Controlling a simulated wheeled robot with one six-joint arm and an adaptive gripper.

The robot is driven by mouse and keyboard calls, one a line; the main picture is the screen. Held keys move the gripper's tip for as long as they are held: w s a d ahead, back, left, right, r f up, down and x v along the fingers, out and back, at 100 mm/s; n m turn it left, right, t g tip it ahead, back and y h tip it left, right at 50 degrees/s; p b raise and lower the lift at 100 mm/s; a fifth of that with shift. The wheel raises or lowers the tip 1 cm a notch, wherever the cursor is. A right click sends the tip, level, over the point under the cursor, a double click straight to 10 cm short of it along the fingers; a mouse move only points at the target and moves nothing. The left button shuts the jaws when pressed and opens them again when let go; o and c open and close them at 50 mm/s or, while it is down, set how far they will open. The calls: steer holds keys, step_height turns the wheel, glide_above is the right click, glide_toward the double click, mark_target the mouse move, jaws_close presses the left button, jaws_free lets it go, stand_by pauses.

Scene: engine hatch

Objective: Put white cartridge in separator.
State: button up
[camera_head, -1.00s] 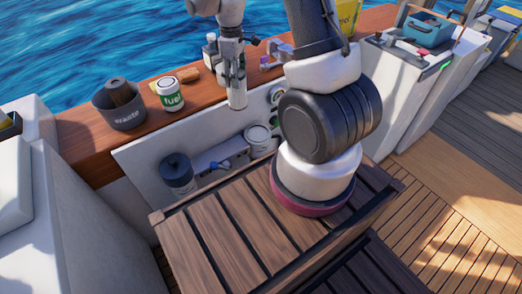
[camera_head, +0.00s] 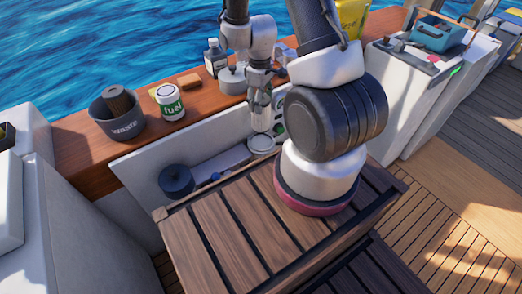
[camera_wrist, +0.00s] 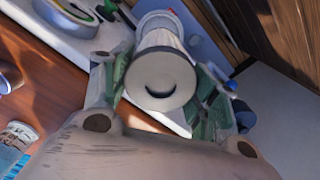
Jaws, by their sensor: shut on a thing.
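The white cartridge (camera_head: 262,118) hangs nearly upright in my gripper (camera_head: 261,88), over the open engine hatch. A white round cup (camera_head: 261,144), apparently the separator, sits in the hatch just below the cartridge. A pale round rim (camera_wrist: 158,20) shows behind the cartridge in the wrist view. Whether the cartridge's lower end touches the cup, I cannot tell.
A dark capped cylinder (camera_head: 177,180) stands in the hatch to the left. My arm hides the hatch's right part.

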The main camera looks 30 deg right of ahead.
step_height(320, 180, down, 18)
steer(key=shift+d, duration=0.1)
steer(key=shift+s+f, duration=0.1)
stand_by(0.4)
steer(key=o, duration=1.4)
